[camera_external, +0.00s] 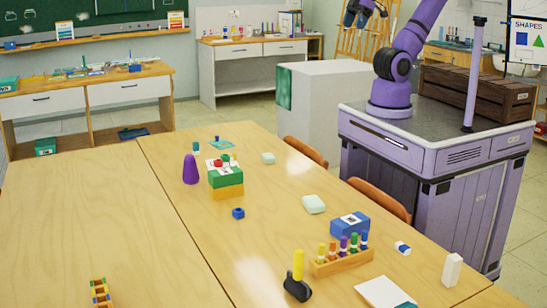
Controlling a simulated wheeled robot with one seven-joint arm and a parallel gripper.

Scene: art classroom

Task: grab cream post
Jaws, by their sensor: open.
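A cream post (452,270), a plain upright rectangular block, stands on the table near its right front edge. Nothing touches it. My gripper (356,20) is at the top edge of the view, partly cut off, with its dark fingers pointing down. It is open, appears empty, and is high up and far from the cream post.
A blue-and-white piece (402,248), a white sheet (385,292) and a wooden rack (343,262) of colored pegs are left of the post. A blue box (350,225) is behind the rack. The table's left part is mostly clear.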

